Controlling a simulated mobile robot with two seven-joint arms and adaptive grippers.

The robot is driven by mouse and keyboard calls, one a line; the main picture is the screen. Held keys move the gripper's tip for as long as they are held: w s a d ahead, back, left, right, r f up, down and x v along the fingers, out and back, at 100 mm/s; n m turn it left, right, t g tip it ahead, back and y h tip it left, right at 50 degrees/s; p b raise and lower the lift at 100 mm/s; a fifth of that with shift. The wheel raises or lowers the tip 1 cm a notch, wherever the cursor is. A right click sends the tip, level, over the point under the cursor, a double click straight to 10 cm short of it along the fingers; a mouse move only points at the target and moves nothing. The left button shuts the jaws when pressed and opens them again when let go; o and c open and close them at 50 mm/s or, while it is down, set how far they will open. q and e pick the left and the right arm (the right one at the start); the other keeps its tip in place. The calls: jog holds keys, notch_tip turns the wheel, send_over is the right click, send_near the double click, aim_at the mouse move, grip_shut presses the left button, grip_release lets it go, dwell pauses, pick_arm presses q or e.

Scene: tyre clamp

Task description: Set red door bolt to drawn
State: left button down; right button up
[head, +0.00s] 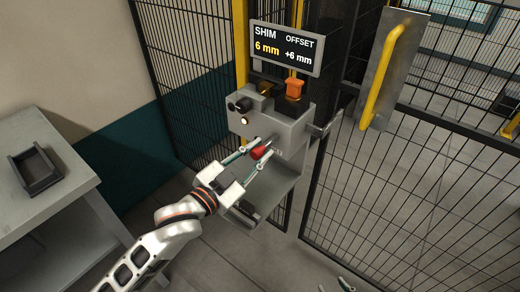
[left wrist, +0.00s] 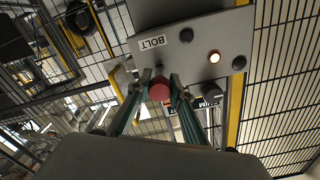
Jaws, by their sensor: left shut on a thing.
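The red bolt knob (head: 261,152) sits on the front of a grey lock box (head: 290,128) on the fence post. In the left wrist view the red knob (left wrist: 159,91) lies between my fingers, near a "BOLT" label (left wrist: 152,42). My left gripper (head: 257,149) is shut on the knob, one finger on each side; the fingertips also show in the left wrist view (left wrist: 160,78). The fingers partly hide the bolt's shaft and travel. Only the fingertips of my right gripper (head: 335,286) show at the bottom edge, away from the box.
A display (head: 285,48) above the box reads shim 6 mm, offset +6 mm. An orange part (head: 294,88) stands on top of the box. A lit button (head: 244,121) is on its front. A mesh door with a yellow handle (head: 391,65) is right; a bench with a dark tray (head: 36,170) is left.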

pick_arm(q)
jog(key=c, duration=1.9)
grip_release()
jog(key=shift+s+f, duration=0.1)
jog(key=shift+f, duration=0.05)
jog(key=shift+o, duration=0.7)
jog(key=shift+a, duration=0.1)
jog(key=v, duration=1.2)
jog(key=s+a+f+n+g+y, duration=0.1)
jog(key=s+a+f+n+y, duration=0.1)
jog(key=f, duration=0.8)
jog(key=s+a+f+n+g+y, duration=0.1)
jog(key=s+a+f+n+y, duration=0.2)
jog(key=f, duration=0.7)
jog(key=s+a+f+n+g+y+p, duration=0.1)
jog(key=s+a+f+n+g+y, duration=0.1)
jog(key=s+a+f, duration=0.4)
notch_tip(320, 180, down, 5)
jog(key=shift+s+r+n+y, duration=0.2)
jog(key=shift+s+n+y, duration=0.3)
jog(key=shift+s+n, duration=0.3)
